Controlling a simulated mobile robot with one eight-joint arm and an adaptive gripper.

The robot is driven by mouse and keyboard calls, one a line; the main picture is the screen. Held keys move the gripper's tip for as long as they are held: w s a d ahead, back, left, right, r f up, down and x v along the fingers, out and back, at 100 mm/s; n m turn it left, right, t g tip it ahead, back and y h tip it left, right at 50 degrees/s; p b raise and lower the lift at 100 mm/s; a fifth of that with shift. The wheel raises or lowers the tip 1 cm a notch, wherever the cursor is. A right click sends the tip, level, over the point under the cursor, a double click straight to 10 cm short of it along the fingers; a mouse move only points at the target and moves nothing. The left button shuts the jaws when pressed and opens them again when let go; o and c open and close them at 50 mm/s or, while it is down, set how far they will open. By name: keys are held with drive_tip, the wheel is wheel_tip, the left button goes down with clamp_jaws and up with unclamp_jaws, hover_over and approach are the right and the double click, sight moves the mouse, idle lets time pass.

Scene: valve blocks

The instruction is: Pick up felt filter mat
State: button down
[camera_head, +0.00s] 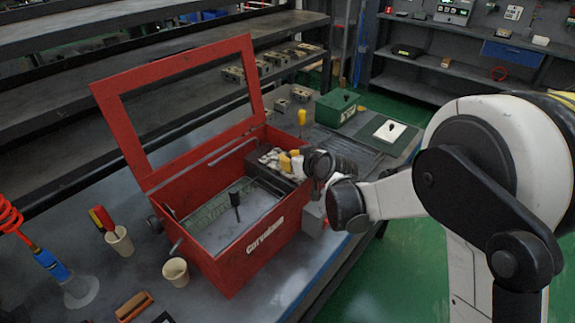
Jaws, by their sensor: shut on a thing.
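My gripper (288,161), with yellow on its fingers, is at the upper right inner edge of the open red box (262,250). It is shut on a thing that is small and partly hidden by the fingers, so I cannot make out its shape. A dark grey block (291,182) with pale lumpy pieces by its top lies just below the fingers, inside the box. I cannot tell for sure which thing is the felt filter mat. A greyish mesh-like strip (205,212) runs along the inside of the box, apart from my gripper.
The box's raised red lid frame (120,128) stands at the back left. A black-handled tool (235,200) stands inside the box. Two beige cups (119,241) (176,271) are at the left front. A green case (337,107) and a white plate (390,131) lie behind my gripper.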

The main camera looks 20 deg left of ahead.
wheel_tip(320, 180, up, 10)
drive_tip(key=p, duration=0.4)
drive_tip(key=shift+c, duration=2.2)
unclamp_jaws()
drive_tip(key=shift+d, duration=0.1)
